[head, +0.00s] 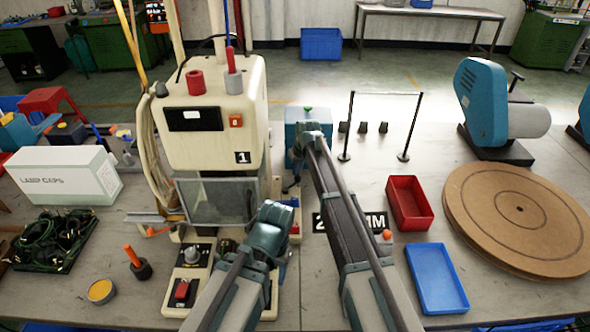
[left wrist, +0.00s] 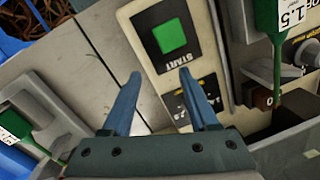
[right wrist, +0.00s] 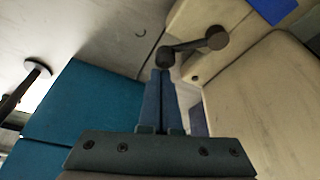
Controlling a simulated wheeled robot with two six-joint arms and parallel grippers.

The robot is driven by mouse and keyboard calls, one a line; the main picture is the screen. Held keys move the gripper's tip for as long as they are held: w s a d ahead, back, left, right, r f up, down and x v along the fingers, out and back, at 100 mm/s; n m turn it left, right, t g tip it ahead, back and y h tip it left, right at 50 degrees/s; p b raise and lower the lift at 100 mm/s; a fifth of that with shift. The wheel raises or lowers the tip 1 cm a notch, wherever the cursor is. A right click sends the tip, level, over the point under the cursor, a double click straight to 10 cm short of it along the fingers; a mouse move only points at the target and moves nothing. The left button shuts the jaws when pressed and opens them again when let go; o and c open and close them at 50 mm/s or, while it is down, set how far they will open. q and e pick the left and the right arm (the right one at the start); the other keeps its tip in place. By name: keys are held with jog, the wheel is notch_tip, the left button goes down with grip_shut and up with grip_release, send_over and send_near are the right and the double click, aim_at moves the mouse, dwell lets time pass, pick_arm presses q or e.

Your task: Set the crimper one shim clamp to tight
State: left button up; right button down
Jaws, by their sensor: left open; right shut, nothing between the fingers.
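Crimper one (head: 212,105) is the cream machine marked 1, left of centre in the head view. In the right wrist view a dark crank-like lever (right wrist: 190,48) with a round knob sits at its side; I take it for the shim clamp, but cannot read its setting. My right gripper (right wrist: 161,74) is shut and empty, its tips right by the knob; I cannot tell if they touch. My left gripper (left wrist: 160,77) is open and empty over the front of a panel with a green START button (left wrist: 170,38). Its fingertips are hidden in the head view.
A teal box (head: 296,122) stands close to the right of crimper one. A red tray (head: 409,203), a blue tray (head: 437,278) and a round brown board (head: 520,215) lie to the right.

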jog(key=s+d+m+h, duration=0.1)
jog(key=m, duration=0.1)
jog(key=shift+s+d+m, duration=0.15)
jog(key=shift+s+m, duration=0.05)
jog(key=shift+m, duration=0.1)
jog(key=m, duration=0.1)
jog(key=s+d+m+h, duration=0.1)
jog(key=m, duration=0.1)
jog(key=shift+s, duration=0.3)
jog(key=shift+s+d, duration=0.3)
jog(key=shift+s, duration=0.5)
pick_arm(q)
jog(key=shift+w, duration=0.2)
pick_arm(e)
jog(key=w, duration=0.2)
jog(key=w+d, duration=0.1)
jog(key=shift+w+d, duration=0.1)
jog(key=shift+w, duration=0.3)
pick_arm(q)
notch_tip(320, 180, up, 10)
jog(key=p, duration=0.9)
jog(key=shift+f, duration=0.2)
pick_arm(e)
jog(key=v, duration=1)
jog(key=shift+a, duration=0.3)
jog(key=shift+s+f, duration=0.1)
jog(key=shift+s, duration=0.1)
